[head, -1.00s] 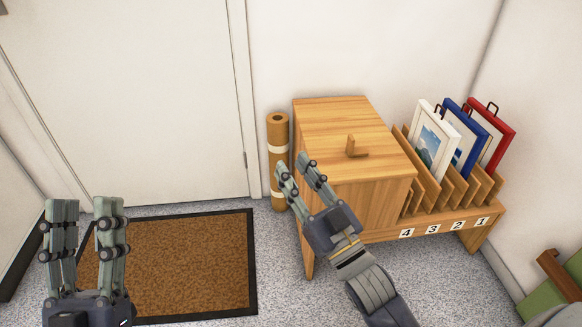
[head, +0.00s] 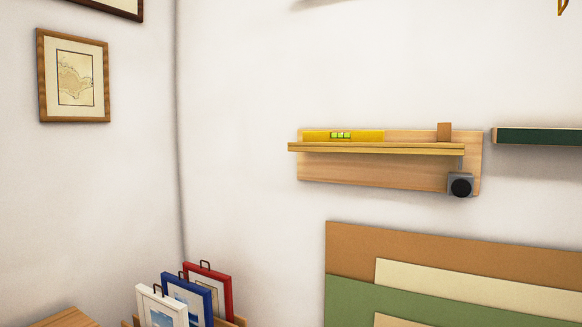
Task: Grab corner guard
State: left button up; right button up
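A small brown upright piece (head: 444,132) stands at the right end of a wall shelf (head: 375,149); it may be a corner guard, but I cannot tell its full shape from here. The L-shaped wooden piece on the cabinet top, seen earlier, is out of view now. Only a corner of the cabinet top (head: 68,319) shows at the bottom left. Neither of my grippers is in view.
A yellow spirit level (head: 342,135) lies on the shelf, and a grey-black device (head: 460,186) hangs below its right end. White, blue and red framed prints (head: 188,298) stand at the lower left. Large coloured boards (head: 430,250) lean at the lower right.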

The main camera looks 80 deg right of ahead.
aim_at(444, 129)
jog(key=z, duration=3.15)
